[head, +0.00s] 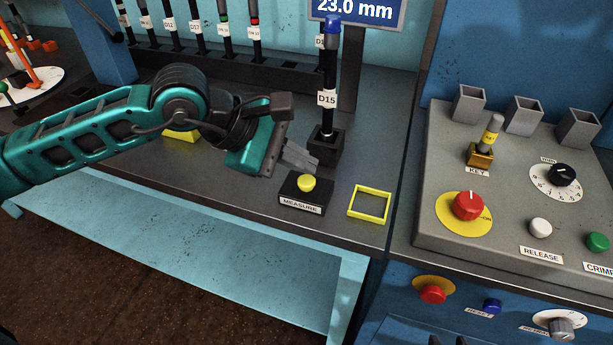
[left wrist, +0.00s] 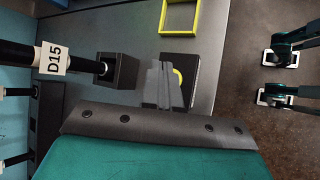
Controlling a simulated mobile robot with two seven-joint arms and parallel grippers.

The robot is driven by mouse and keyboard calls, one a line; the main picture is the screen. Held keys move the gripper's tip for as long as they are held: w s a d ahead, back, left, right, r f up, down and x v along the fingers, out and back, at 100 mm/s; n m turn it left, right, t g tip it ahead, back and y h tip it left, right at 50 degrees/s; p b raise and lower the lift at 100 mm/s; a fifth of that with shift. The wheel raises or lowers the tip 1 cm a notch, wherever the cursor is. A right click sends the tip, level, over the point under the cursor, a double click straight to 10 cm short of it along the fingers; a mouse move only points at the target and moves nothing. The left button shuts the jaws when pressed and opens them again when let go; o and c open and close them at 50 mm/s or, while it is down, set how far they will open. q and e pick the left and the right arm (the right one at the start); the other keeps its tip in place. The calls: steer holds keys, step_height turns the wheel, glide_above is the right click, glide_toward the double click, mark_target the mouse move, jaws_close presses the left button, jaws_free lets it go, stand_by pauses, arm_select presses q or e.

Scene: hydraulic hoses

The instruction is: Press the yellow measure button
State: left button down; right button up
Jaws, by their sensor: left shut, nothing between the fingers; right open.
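The yellow measure button (head: 306,183) is a round dome on a small black box (head: 301,198) labelled MEASURE near the bench's front edge. My left gripper (head: 304,161) is shut and empty, its grey fingertips just behind and above the box. I cannot tell whether they touch it. In the left wrist view the shut fingers (left wrist: 161,84) hide part of the button (left wrist: 178,84), which shows as a yellow arc beside them. Two dark tips at the head view's bottom edge appear to be my open right gripper (head: 447,341), mostly out of frame.
A hose labelled D15 (head: 327,99) stands in a black holder (head: 324,148) right behind my left fingertips. A yellow square frame (head: 370,204) lies right of the button. A control panel (head: 440,190) with knobs is further right. A display reads 23.0 mm (head: 355,10).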

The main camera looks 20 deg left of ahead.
mark_target(300, 182)
arm_select(q)
steer(key=shift+r+p, duration=1.15)
steer(key=shift+r, duration=1.3)
